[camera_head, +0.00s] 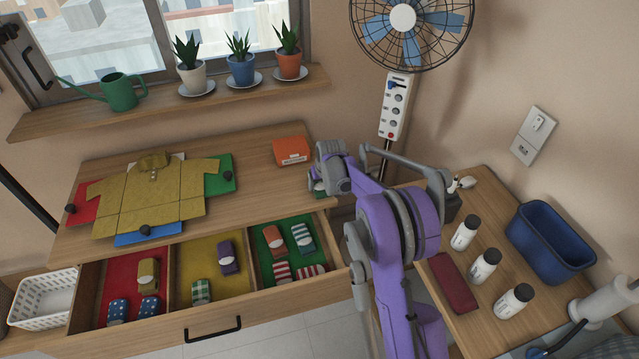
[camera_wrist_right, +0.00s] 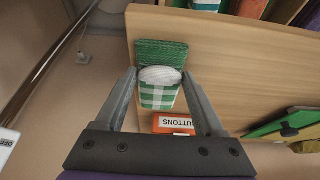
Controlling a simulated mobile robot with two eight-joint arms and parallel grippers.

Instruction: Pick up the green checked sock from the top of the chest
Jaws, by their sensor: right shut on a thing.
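The green checked sock (camera_wrist_right: 158,95), folded with a white band and a plain green end, is between the fingers of my right gripper (camera_wrist_right: 159,75) in the right wrist view. The gripper is shut on it at the corner of the wooden chest top (camera_wrist_right: 210,40). In the head view my right gripper (camera_head: 326,165) covers most of the sock, and only a bit of green (camera_head: 319,187) shows at the chest's right end. I cannot tell whether the sock still touches the wood. My left gripper is not in view.
An orange buttons box (camera_head: 291,150) lies close by on the chest. A folded yellow shirt (camera_head: 150,195) lies further left. The open drawer (camera_head: 265,303) below holds several socks in three coloured compartments. A side table with white bottles (camera_head: 464,232) and a blue bin (camera_head: 550,243) stands right.

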